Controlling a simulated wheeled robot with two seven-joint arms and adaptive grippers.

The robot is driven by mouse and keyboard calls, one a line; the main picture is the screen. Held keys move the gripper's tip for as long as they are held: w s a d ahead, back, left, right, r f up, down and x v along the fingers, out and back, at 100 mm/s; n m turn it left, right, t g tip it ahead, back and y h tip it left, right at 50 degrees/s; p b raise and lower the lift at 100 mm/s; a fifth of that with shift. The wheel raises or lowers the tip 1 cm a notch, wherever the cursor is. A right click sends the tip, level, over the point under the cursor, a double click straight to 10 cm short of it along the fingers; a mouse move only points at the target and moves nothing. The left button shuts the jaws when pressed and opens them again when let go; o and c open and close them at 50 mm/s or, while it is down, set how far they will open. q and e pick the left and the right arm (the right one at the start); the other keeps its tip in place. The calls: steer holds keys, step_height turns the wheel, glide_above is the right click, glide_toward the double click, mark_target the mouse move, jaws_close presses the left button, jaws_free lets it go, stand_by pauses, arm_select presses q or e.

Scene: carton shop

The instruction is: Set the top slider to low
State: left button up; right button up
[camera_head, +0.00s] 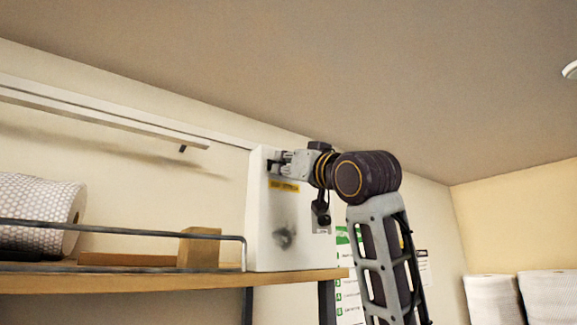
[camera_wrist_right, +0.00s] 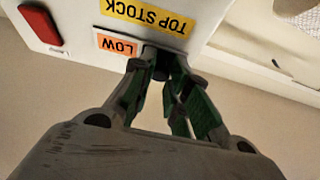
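A white box (camera_head: 262,225) stands on the end of the wooden shelf, with a yellow label (camera_head: 284,186) high on its face. In the right wrist view the label (camera_wrist_right: 148,16) reads TOP STOCK, upside down, and an orange LOW label (camera_wrist_right: 117,45) sits near it. My right gripper (camera_head: 277,164) is at the upper part of the box face. In the right wrist view its fingertips (camera_wrist_right: 160,66) are close together around a small dark slider knob (camera_wrist_right: 161,72) beside the LOW label. The fingertips hide most of the slider track. My left gripper is not in view.
A red button or lamp (camera_wrist_right: 40,24) is on the box face in the right wrist view. A wire rail (camera_head: 120,229), a bubble-wrap roll (camera_head: 35,212) and a small wooden block (camera_head: 199,248) are on the shelf (camera_head: 180,283). White rolls (camera_head: 548,298) stand at the right.

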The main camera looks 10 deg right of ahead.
steer(key=o, duration=0.5)
steer(key=shift+s+a, duration=0.1)
steer(key=shift+a, duration=0.2)
steer(key=shift+d, duration=0.1)
steer(key=shift+d, duration=0.1)
steer(key=v, duration=1.2)
stand_by(0.5)
